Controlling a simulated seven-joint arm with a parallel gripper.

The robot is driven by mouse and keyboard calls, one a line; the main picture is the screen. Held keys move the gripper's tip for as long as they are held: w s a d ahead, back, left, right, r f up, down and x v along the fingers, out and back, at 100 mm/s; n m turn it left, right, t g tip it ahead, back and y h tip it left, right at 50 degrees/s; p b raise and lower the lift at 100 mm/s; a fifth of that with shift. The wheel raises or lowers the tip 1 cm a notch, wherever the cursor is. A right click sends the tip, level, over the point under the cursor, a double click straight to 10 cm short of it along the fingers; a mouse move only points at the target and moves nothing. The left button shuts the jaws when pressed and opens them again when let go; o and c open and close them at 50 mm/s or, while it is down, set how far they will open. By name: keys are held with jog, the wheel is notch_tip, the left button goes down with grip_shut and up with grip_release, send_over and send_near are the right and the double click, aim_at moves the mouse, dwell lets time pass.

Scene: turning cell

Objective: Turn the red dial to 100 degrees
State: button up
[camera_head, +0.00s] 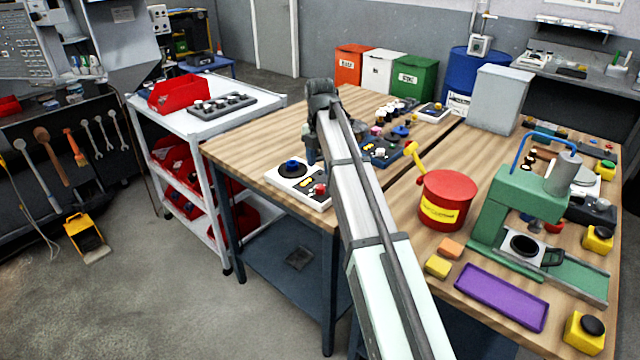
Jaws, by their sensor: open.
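A white control panel (272,178) lies on the near left edge of the wooden table. A red dial (320,189) sits at its right front corner, partly beside my arm. A blue knob on a dark disc (292,164) sits at the panel's back left, with yellow parts between. The red dial's angle is too small to read. My arm reaches over the table from the bottom. My gripper (311,157) points down at the back of the panel, behind the red dial and apart from it. It is open, small and partly hidden by my arm.
A dark blue box (382,152) with knobs stands right of my arm. A red drum (447,203), green press (520,205) and purple tray (501,296) fill the table's right side. A white cart (190,90) stands left. Bins line the back.

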aim_at(320, 187)
notch_tip(320, 187, down, 8)
jog(key=shift+r, duration=0.1)
dwell(0.4)
jog(key=shift+c, duration=0.4)
grip_shut()
